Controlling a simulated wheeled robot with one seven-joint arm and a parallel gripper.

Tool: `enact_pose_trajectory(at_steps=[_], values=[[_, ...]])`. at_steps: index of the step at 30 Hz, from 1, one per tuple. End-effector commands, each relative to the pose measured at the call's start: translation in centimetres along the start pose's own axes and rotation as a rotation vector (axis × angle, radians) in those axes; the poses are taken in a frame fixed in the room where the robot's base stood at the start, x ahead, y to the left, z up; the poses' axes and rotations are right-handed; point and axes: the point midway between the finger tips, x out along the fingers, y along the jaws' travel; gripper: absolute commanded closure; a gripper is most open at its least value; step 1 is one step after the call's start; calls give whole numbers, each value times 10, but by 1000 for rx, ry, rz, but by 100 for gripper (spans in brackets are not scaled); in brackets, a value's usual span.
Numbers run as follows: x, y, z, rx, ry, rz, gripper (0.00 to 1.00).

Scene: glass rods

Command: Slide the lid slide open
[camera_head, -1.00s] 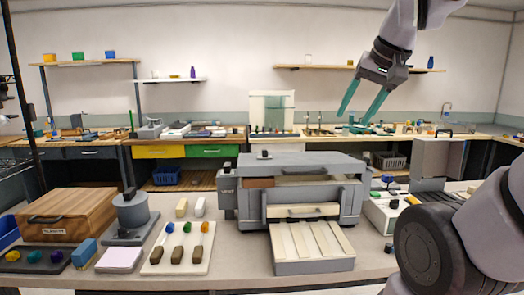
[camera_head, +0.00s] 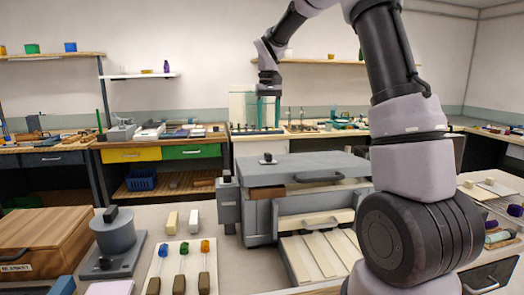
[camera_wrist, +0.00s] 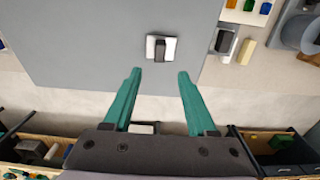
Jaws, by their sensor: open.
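The lid slide (camera_head: 315,171) is a flat grey plate on top of the grey box-shaped unit (camera_head: 258,220). A small dark knob on a pale base (camera_head: 267,159) stands on its left part. The plate fills much of the wrist view (camera_wrist: 75,40), where the knob (camera_wrist: 161,48) lies just beyond and between the fingertips. My gripper (camera_wrist: 160,72) is open and empty, with two teal fingers spread apart. In the head view my gripper (camera_head: 269,112) hangs above the knob, clear of it. My arm hides the right end of the plate.
A wooden box (camera_head: 45,238), a grey round device (camera_head: 115,235) and a board with coloured-tip rods (camera_head: 180,268) stand to the left. A slatted pale tray (camera_head: 318,256) sticks out at the unit's front. A back counter with drawers (camera_head: 195,151) lies behind.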

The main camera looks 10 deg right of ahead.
Motion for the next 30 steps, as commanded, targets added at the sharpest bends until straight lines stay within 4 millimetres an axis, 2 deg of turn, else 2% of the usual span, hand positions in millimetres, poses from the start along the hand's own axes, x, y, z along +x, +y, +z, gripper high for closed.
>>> enact_pose_trajectory(at_steps=[5, 12, 18, 23, 30], values=[[21, 0, 0, -2, -4, 0, 43], [67, 0, 1, 0, -4, 0, 43], [95, 0, 0, -1, -1, 0, 43], [105, 0, 0, 1, -1, -1, 43], [107, 0, 0, 1, 0, -1, 43]])
